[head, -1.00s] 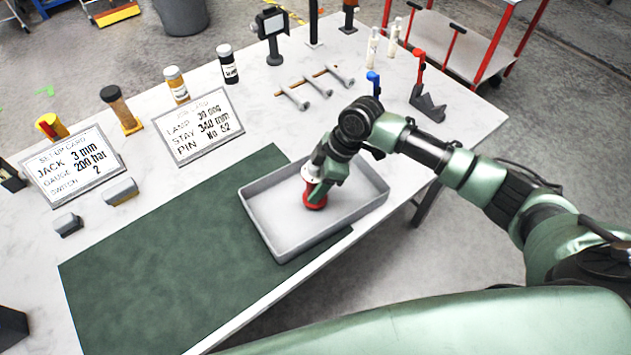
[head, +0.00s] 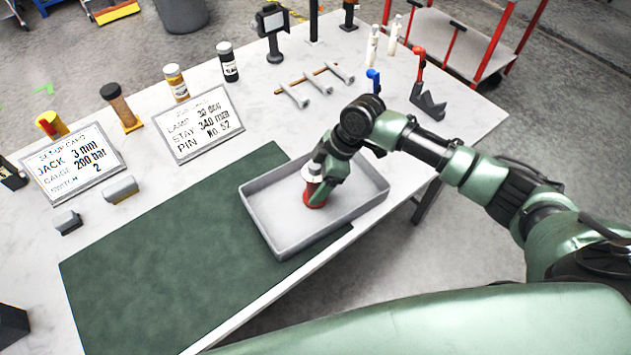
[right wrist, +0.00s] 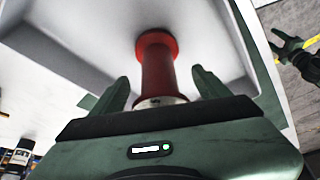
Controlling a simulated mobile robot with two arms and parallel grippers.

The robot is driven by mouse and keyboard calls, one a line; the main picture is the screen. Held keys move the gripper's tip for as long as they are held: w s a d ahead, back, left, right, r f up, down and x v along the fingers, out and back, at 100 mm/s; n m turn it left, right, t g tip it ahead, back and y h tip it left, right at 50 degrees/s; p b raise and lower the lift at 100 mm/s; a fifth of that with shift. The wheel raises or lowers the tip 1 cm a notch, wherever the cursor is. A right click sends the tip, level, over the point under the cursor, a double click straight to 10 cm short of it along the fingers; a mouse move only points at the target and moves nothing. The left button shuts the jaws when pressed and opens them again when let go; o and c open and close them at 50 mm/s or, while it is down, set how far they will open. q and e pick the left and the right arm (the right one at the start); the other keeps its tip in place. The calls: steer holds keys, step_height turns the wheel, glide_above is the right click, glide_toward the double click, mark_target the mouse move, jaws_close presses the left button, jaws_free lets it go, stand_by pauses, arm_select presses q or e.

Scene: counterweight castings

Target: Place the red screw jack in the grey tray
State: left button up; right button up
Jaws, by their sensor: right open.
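The red screw jack (head: 315,193) stands upright on the floor of the grey tray (head: 270,229), toward its middle. It also shows in the right wrist view (right wrist: 157,65), with a pale collar at the end nearest the gripper. My right gripper (head: 317,180) is at the upper part of the jack. In the right wrist view its two fingers (right wrist: 160,90) are open, one on each side of the jack, with gaps between them and it. The gripper hides part of the jack's top in the head view. My left gripper is not in the head view.
The tray lies partly on a green mat (head: 160,270) near the table's front edge. Two printed cards (head: 198,125) (head: 73,163), bottles, bolts (head: 318,86) and a black holder (head: 428,103) stand farther back. The mat's left part is clear.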

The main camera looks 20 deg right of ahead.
steer(key=b+v, duration=0.2)
steer(key=v, duration=0.9)
steer(key=shift+r, duration=0.2)
